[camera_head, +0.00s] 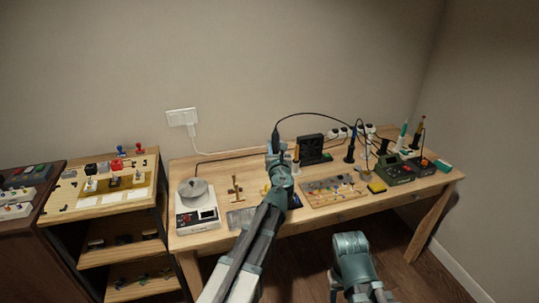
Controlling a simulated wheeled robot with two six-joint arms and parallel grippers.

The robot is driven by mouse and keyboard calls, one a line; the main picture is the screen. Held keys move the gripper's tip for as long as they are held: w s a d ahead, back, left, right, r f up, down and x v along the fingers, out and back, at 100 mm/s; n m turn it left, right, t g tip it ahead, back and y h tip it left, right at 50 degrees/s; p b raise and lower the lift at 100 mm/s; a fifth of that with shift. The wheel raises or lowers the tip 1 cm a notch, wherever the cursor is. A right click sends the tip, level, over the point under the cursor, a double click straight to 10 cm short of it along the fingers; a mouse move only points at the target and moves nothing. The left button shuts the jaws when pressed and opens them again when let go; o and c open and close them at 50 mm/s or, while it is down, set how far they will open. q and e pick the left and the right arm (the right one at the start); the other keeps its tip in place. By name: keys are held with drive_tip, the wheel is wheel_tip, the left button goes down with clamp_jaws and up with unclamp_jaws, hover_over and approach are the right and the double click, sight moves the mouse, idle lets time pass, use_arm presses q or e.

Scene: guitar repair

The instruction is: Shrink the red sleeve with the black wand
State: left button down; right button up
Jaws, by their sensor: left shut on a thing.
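My left gripper (277,150) is above the back middle of the workbench, shut on the black wand (275,140). The wand stands roughly upright in the jaws. A black cable arcs from its top to the right. I cannot make out the red sleeve; small parts lie on the tray-like board (318,198) right of my left arm, too small to tell apart. My left forearm hides part of the bench's front middle. A teal part of my right arm shows low in front of the bench, but its fingers do not show.
The wooden bench (217,165) carries a white device with a round metal pot (195,190) at left. A black boxy unit (311,149) stands close right of my gripper. Green stations (394,171) and upright tools crowd the right end. A shelf (130,250) stands left.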

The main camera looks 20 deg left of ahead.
use_arm(q)
drive_tip(key=shift+w+a+f+b, duration=0.15)
drive_tip(key=shift+w+f+b, duration=0.15)
drive_tip(key=shift+f, duration=0.3)
drive_tip(key=shift+w+a+f+b, duration=0.15)
drive_tip(key=shift+w+f+b, duration=0.15)
drive_tip(key=shift+f, duration=0.3)
drive_tip(key=shift+r, duration=0.15)
wheel_tip(320, 180, down, 9)
drive_tip(key=b, duration=0.8)
use_arm(e)
wheel_tip(320, 180, down, 11)
use_arm(q)
drive_tip(key=shift+s+r, duration=0.1)
drive_tip(key=shift+r, duration=0.2)
use_arm(e)
drive_tip(key=shift+r, duration=0.25)
idle(1.6)
use_arm(q)
wheel_tip(320, 180, up, 10)
drive_tip(key=p, duration=0.9)
drive_tip(key=shift+d+f+p, duration=0.1)
drive_tip(key=shift+p, duration=0.2)
use_arm(e)
wheel_tip(320, 180, up, 10)
